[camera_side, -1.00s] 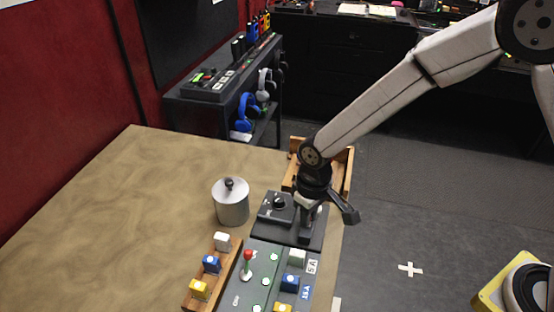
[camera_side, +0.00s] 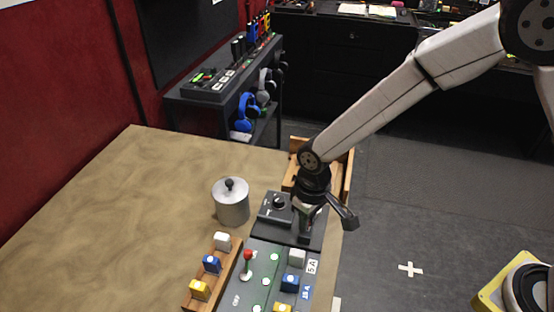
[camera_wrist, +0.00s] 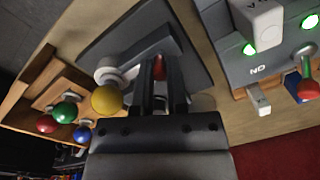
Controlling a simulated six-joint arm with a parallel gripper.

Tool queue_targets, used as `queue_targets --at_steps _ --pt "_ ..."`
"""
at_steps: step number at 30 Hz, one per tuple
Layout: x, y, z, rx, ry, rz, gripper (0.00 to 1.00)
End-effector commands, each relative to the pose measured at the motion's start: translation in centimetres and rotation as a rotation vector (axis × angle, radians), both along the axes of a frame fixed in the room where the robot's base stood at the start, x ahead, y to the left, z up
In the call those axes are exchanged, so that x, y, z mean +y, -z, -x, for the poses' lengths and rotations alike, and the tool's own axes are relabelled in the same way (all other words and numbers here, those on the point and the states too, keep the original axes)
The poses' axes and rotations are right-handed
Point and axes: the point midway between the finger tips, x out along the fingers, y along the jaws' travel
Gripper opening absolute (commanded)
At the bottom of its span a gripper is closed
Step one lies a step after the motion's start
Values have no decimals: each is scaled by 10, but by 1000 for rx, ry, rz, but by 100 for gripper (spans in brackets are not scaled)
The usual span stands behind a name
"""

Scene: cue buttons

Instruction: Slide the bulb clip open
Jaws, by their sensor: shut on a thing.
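The bulb clip stands on a dark plate (camera_wrist: 200,62) in the wrist view; its dark arm (camera_wrist: 150,42) runs toward a white round part (camera_wrist: 108,68). A yellow bulb (camera_wrist: 106,100) sits beside that white part. My gripper (camera_wrist: 160,82) is shut on a small red-tipped handle (camera_wrist: 160,67) that shows between its fingers. Whether the handle belongs to the clip's slider is hard to tell, as the fingers hide its lower part. In the side view my gripper (camera_side: 306,232) is low over the dark panel (camera_side: 272,206), and the clip is mostly hidden behind it.
A wooden box with red (camera_wrist: 46,124), green (camera_wrist: 65,110) and blue (camera_wrist: 82,134) bulbs lies beside the plate. A grey button console (camera_side: 262,275) with a red-topped lever (camera_side: 247,258) stands in front. A metal pot (camera_side: 231,203) stands to the left. The table left of it is clear.

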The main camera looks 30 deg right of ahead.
Motion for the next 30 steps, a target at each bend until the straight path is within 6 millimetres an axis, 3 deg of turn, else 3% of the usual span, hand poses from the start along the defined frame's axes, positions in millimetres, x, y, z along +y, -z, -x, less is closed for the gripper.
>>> queue_targets --at_steps 10,11,14,30 --pt "7 -1 6 2 0 0 0" --pt "7 -1 6 2 0 0 24" --pt "7 -1 6 2 0 0 54" --pt "5 -9 5 0 0 0 54"
